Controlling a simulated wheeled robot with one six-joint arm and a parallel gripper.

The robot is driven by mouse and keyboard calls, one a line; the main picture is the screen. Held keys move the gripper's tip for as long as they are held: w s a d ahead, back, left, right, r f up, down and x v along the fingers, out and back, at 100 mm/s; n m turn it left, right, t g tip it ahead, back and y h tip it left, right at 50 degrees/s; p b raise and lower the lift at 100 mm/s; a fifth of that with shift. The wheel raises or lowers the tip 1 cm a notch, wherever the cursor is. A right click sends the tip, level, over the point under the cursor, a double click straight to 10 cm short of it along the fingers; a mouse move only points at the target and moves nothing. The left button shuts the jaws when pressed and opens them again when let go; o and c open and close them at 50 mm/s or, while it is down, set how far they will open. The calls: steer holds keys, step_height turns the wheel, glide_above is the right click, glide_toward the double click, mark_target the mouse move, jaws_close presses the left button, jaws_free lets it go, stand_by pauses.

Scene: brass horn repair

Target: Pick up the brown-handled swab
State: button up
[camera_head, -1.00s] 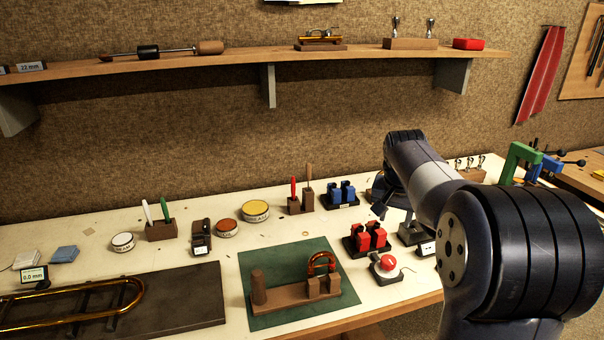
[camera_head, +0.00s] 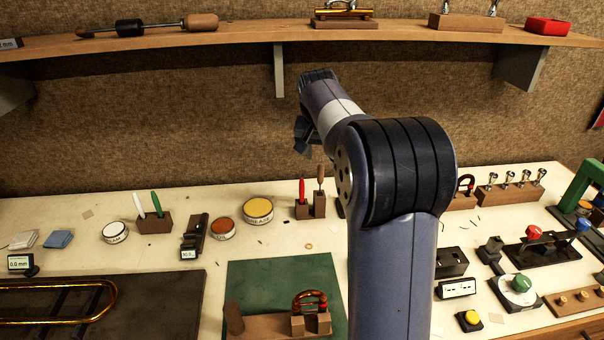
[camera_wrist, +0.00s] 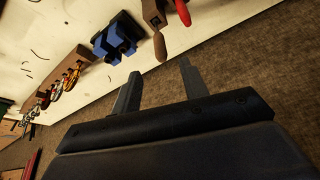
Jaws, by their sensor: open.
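The brown-handled swab (camera_head: 320,176) stands upright in a small dark wooden holder (camera_head: 303,209) at the back of the bench. A red-handled one (camera_head: 302,188) stands beside it on the left. In the wrist view the brown handle (camera_wrist: 160,47) points toward the gap between my fingers, with the red handle (camera_wrist: 183,12) just to its right. My gripper (camera_wrist: 159,68) is open and empty, apart from the handle. In the head view my gripper (camera_head: 303,137) is above and slightly left of the holder, partly hidden by my arm.
Blue blocks (camera_wrist: 115,38) stand next to the holder in the wrist view. A yellow-topped tin (camera_head: 258,210) sits left of the holder. A green mat (camera_head: 245,275) with a wooden fixture lies in front. A shelf (camera_head: 230,46) runs along the wall above.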

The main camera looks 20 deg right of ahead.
mark_target(321, 175)
steer(key=p+x, duration=0.1)
steer(key=x, duration=0.9)
steer(key=shift+a+f, duration=0.1)
steer(key=shift+f, duration=0.2)
jaws_close()
